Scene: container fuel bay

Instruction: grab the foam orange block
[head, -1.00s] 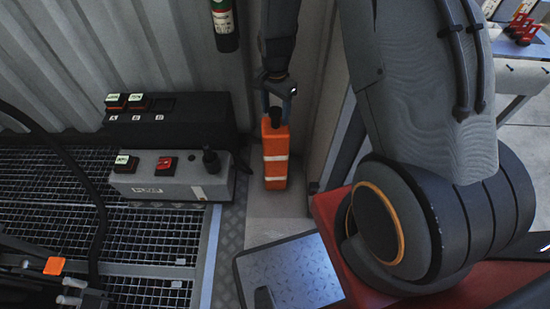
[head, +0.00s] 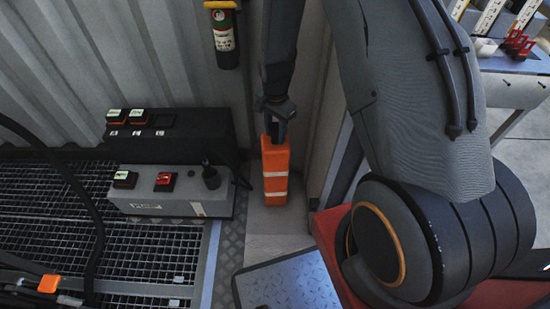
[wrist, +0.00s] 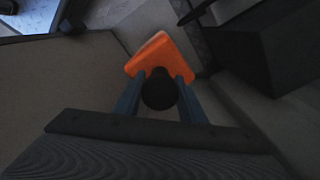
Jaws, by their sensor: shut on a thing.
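The orange foam block (head: 275,172) stands upright with two pale bands across it, in the corner by the corrugated wall in the head view. It has a dark knob on top, which shows between my fingers in the wrist view. My gripper (head: 280,128) is right above the block, pointing down, shut on its dark knob. In the wrist view the block's orange top (wrist: 161,52) lies just past the fingertips of my gripper (wrist: 160,85). I cannot tell whether the block's base touches the floor.
A grey control box (head: 165,197) with buttons and a black switch box (head: 158,135) stand left of the block. Metal grating (head: 60,190) covers the left floor. A table with red-handled items (head: 520,62) is at the upper right.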

